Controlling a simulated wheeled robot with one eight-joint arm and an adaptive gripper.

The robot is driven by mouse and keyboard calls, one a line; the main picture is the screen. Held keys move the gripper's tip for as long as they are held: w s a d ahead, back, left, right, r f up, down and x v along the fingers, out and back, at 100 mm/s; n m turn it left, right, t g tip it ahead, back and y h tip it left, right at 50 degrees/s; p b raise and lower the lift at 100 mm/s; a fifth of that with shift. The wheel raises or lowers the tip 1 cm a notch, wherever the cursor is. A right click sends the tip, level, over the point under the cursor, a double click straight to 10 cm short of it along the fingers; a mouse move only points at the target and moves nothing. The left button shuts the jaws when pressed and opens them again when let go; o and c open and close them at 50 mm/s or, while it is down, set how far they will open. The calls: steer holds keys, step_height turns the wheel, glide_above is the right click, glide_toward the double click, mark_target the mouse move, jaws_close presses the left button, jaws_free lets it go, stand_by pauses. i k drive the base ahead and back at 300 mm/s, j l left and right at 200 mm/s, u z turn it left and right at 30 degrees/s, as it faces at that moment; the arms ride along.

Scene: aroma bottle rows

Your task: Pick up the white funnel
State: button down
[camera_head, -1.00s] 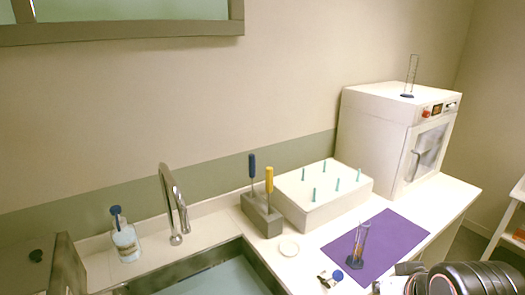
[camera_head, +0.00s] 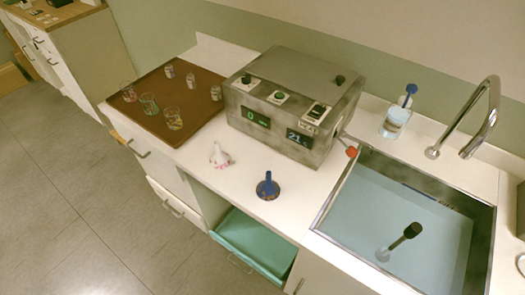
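A small white funnel-like object (camera_head: 220,156) stands on the white counter, in front of the grey machine's left part. Its narrow end points up and its wider base has faint reddish marks; it is too small to make out fully. A dark blue funnel (camera_head: 267,188) stands to its right, nearer the counter's front edge, with its stem up. The two are apart. My gripper is not in view.
A brown tray (camera_head: 150,83) with several glass beakers and small jars is at the left. The grey machine (camera_head: 300,90) stands behind the funnels. A filled sink (camera_head: 345,240) is at the right, with a bottle (camera_head: 396,120) behind it. Counter (camera_head: 235,185) around the funnels is clear.

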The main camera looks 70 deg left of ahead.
mark_target(220, 160)
steer(key=u, duration=2.9)
steer(key=j+u, duration=0.25)
steer(key=j, duration=0.3)
steer(key=j+u, duration=0.3)
steer(key=j, duration=0.25)
steer(key=l, duration=0.4)
steer(key=j, duration=0.45)
